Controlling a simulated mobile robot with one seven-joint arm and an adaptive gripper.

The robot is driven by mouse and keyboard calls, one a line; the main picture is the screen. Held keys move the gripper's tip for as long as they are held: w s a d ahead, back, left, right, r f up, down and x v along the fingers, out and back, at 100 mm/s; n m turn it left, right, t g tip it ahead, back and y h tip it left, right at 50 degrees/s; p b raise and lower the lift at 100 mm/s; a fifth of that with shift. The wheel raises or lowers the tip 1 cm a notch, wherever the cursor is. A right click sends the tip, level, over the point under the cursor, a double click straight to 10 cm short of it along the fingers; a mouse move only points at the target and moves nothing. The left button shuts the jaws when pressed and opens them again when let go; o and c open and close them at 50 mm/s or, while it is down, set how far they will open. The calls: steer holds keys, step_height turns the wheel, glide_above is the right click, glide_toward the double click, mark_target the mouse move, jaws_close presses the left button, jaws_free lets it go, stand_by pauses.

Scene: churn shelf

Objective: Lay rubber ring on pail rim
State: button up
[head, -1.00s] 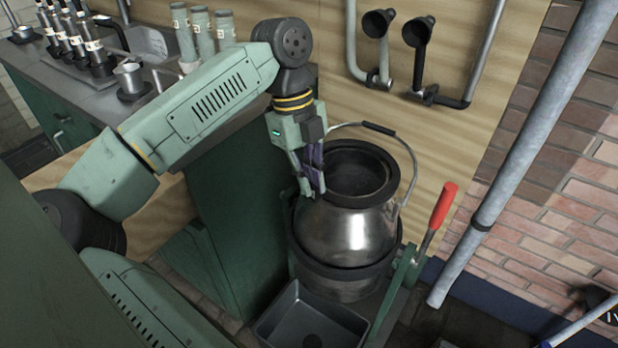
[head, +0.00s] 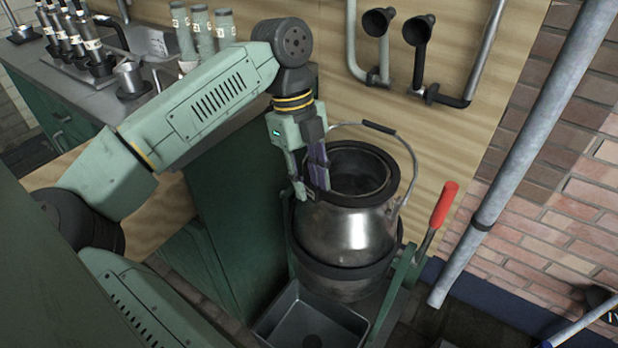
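The metal pail (head: 345,233) stands upright with its wire handle (head: 412,165) raised. A black rubber ring (head: 392,178) lies around the pail's mouth and appears to rest on the rim. Its left part is hidden behind my gripper. My gripper (head: 309,186) is at the left side of the rim, pointing down. Its two fingers are spread, one outside the pail and one over the rim edge. I see nothing clearly held between them. Whether a finger touches the ring cannot be told.
A red-handled lever (head: 443,205) stands right of the pail. A grey tray (head: 310,320) sits in front. A green cabinet (head: 235,200) is close on the left. Pipes with black funnels (head: 418,32) are on the wall behind. A diagonal grey pipe (head: 515,160) is at right.

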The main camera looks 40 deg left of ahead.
steer(key=shift+r, duration=0.1)
steer(key=v, duration=1.2)
